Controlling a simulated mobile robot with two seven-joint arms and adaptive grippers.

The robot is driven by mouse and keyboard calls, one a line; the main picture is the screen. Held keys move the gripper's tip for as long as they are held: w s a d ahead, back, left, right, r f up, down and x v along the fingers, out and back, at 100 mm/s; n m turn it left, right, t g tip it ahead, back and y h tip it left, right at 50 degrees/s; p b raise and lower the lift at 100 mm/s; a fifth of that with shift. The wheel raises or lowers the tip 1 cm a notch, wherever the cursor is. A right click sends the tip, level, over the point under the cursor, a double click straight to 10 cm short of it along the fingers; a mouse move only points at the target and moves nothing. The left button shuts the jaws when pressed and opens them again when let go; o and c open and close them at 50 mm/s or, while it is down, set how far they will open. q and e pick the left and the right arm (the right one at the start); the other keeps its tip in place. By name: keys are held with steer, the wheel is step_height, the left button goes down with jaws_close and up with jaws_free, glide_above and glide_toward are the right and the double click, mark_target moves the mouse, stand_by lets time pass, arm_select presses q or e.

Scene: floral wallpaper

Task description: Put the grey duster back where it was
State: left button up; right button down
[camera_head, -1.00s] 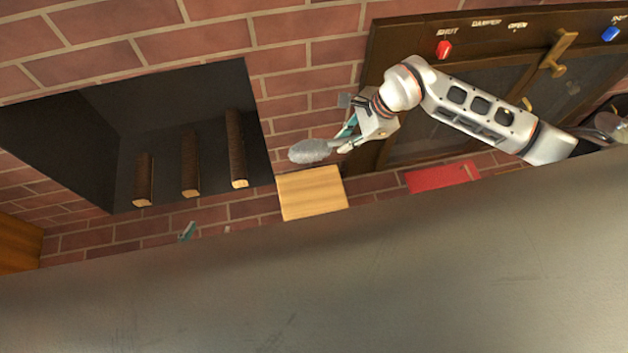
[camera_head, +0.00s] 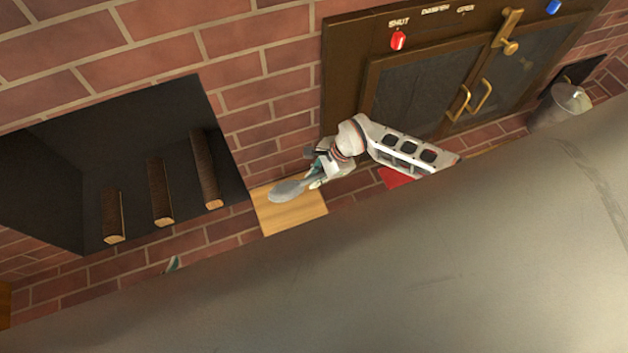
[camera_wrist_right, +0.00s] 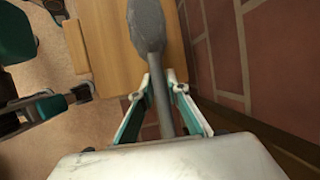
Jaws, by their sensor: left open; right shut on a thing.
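The grey duster (camera_head: 287,190) is in my right gripper (camera_head: 316,178), which is shut on its handle. Its fluffy head points left, in front of or over a light wooden block (camera_head: 300,219); I cannot tell whether they touch. In the right wrist view the duster head (camera_wrist_right: 147,25) points away from my fingers (camera_wrist_right: 160,95), with the wooden surface (camera_wrist_right: 105,50) behind it. Only a teal tip of my left gripper (camera_head: 172,265) shows at the lower left, below the dark opening. Nothing is seen in it.
A brick wall (camera_head: 250,60) has a dark recess (camera_head: 60,150) with several logs on the left. A cabinet with glass doors (camera_head: 420,90) and a red knob stands behind my right arm. A red flat thing (camera_head: 393,178) and a metal bucket (camera_head: 560,104) are right. A grey surface fills the foreground.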

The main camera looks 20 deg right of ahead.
steer(key=shift+f, duration=0.95)
arm_select(q)
steer(key=shift+f, duration=0.2)
arm_select(e)
steer(key=c, duration=2)
jaws_free()
arm_select(q)
steer(key=shift+r, duration=0.1)
arm_select(e)
steer(key=shift+o, duration=0.2)
steer(key=shift+r, duration=0.1)
